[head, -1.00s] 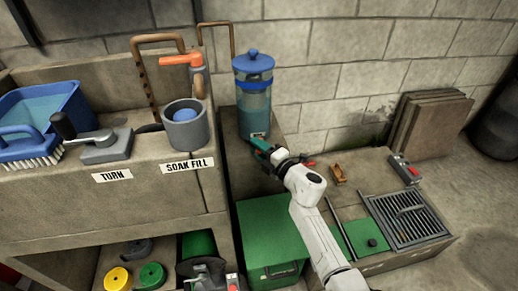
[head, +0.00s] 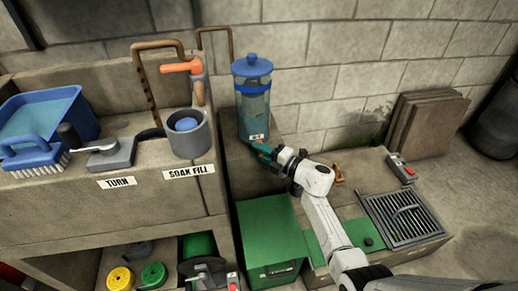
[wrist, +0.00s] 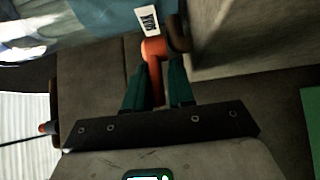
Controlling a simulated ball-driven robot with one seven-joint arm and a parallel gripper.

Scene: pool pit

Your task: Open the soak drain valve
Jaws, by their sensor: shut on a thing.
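The soak drain valve shows in the wrist view as an orange-red handle (wrist: 154,50) below a small white label. It joins a dark rounded fitting on its right. My gripper (wrist: 159,84) has its teal fingers on either side of the handle's stem, shut on it. In the head view my gripper (head: 261,150) is at the foot of a clear cylinder (head: 254,115) with a blue lid and blue band, holding bluish water. The valve itself is hidden there behind the fingers. How far the handle is turned I cannot tell.
A floor grate (head: 405,218) and a grey-red control box (head: 402,168) lie right. Stacked slabs lean on the wall.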

